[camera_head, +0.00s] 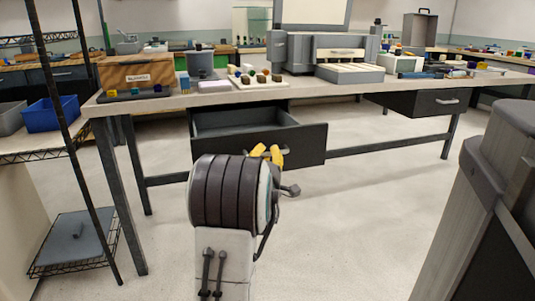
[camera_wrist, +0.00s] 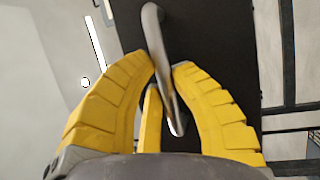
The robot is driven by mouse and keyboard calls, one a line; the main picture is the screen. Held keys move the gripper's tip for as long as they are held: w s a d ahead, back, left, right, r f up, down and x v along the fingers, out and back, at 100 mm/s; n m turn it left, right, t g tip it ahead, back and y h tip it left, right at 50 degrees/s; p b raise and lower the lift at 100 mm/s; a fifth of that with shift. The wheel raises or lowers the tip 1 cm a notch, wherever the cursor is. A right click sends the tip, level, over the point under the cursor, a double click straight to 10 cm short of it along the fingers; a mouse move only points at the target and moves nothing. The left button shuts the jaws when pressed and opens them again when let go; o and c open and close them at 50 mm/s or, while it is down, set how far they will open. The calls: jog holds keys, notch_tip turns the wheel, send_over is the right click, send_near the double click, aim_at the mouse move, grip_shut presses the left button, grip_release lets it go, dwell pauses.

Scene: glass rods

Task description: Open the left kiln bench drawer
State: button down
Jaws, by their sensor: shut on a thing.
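The left kiln bench drawer (camera_head: 312,146) is dark grey and stands pulled out from under the bench in the head view, with its empty-looking inside visible from above. Its dark front also shows in the wrist view (camera_wrist: 212,35). My gripper (camera_wrist: 165,75) has yellow fingers, which are on both sides of the drawer's silver bar handle (camera_wrist: 158,40) and shut on it. In the head view only small yellow parts of my gripper (camera_head: 266,153) show at the drawer front. My arm hides part of the drawer front and most of the handle there.
The bench top (camera_head: 215,99) carries a wooden box (camera_head: 125,75), a kiln-like machine (camera_head: 335,48) and small items. A right drawer (camera_head: 428,103) looks closed. A wire shelf with a blue bin (camera_head: 52,114) stands at left. The floor before the bench is clear.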

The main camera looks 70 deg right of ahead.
jog(key=shift+s+a+f, duration=0.1)
jog(key=shift+a, duration=0.05)
jog(key=c, duration=1.1)
grip_release()
jog(key=shift+v, duration=3.75)
